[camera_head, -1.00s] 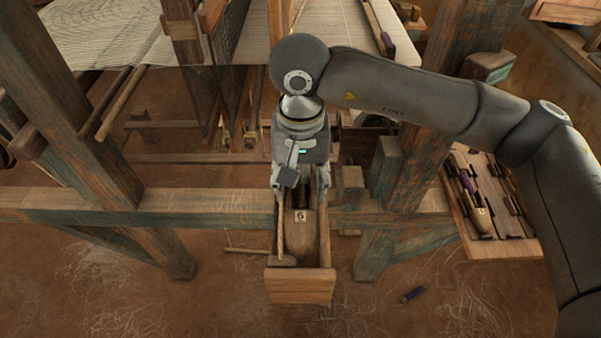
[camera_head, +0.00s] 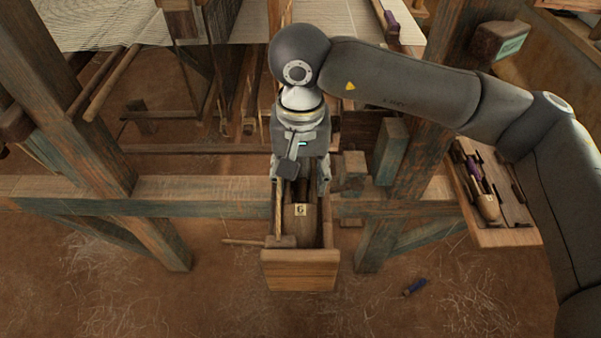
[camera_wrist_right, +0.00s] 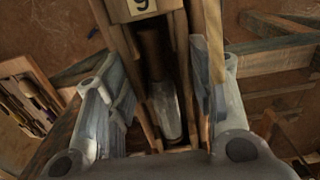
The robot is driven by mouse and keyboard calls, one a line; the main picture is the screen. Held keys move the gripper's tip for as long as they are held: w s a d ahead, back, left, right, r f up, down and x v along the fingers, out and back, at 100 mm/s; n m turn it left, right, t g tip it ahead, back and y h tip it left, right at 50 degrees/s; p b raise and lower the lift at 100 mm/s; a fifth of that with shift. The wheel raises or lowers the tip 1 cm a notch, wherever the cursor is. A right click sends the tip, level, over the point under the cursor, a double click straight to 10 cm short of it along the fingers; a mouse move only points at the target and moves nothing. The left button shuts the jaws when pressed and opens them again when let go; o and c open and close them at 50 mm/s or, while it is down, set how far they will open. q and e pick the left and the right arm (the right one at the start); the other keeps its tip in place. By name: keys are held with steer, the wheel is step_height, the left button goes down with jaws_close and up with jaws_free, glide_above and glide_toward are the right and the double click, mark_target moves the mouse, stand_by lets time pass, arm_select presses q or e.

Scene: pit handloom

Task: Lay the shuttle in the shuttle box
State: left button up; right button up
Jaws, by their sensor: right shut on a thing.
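The shuttle (camera_head: 301,219) is a brown wooden piece with a rounded nose and a small number label. My right gripper (camera_head: 300,190) points down over it and is shut on it. In the right wrist view the shuttle (camera_wrist_right: 172,18) runs between the two fingers (camera_wrist_right: 163,95), with a dark hollow and a pale metallic part inside it. The shuttle box (camera_head: 298,272) is an open wooden trough with a plain near end board. The shuttle's nose lies between its side walls; whether it touches the bottom is hidden. My left gripper is not in view.
The loom beam (camera_head: 200,195) crosses behind, with a thick post (camera_head: 430,130) at right.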

steer(key=o, duration=1.3)
steer(key=shift+r+p, duration=1.45)
steer(key=shift+r, duration=2.6)
